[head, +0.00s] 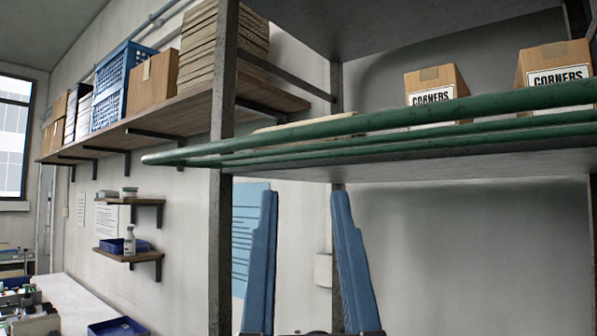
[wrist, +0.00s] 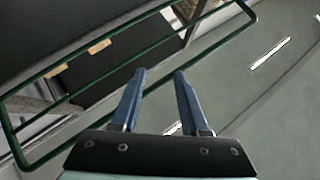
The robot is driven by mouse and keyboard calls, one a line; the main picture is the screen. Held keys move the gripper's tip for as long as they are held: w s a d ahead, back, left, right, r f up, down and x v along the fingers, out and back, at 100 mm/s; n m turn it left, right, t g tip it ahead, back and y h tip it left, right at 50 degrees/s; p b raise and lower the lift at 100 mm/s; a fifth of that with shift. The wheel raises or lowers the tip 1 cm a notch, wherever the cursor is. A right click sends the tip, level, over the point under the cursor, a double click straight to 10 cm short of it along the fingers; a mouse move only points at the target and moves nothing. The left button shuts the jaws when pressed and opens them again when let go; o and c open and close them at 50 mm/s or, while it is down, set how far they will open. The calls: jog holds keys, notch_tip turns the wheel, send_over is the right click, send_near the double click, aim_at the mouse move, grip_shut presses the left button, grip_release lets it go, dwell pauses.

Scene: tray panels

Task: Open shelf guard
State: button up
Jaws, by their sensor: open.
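The shelf guard is a green tube frame (head: 400,116) with several long bars, running across the front of a dark metal shelf in the head view. Its rounded left end sticks out past the shelf post. In the wrist view the guard (wrist: 61,69) is a long loop crossing the upper left. My gripper (head: 304,195) is open and empty, its blue fingers pointing up below the guard in the head view. In the wrist view, one guard bar crosses the picture near the fingertips of my gripper (wrist: 160,73). I cannot tell whether they touch it.
Two cardboard boxes marked CORNERS (head: 437,88) stand on the shelf behind the guard. A dark post (head: 222,130) rises at the shelf's left. A wooden wall shelf (head: 150,122) with a blue crate (head: 121,84) is further left. The space below the metal shelf looks clear.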

notch_tip(320, 180, down, 2)
jog(key=w+n+g+y+p, duration=0.1)
jog(key=w+n+g+y, duration=0.15)
jog(key=y, duration=0.25)
jog(key=n+g+y+p, duration=0.25)
jog(key=g+y, duration=0.35)
jog(key=y, duration=0.7)
send_near(283, 136)
jog(key=shift+n+t, duration=0.25)
jog(key=shift+n, duration=0.15)
jog(key=p+x, duration=0.7)
jog(key=x, duration=0.2)
jog(key=shift+w+r, duration=0.15)
jog(key=shift+w, duration=0.2)
jog(key=shift+w+a+r+p, duration=0.2)
jog(key=shift+w+a+p, duration=0.15)
jog(key=shift+p, duration=0.1)
jog(key=shift+c, duration=0.3)
grip_shut()
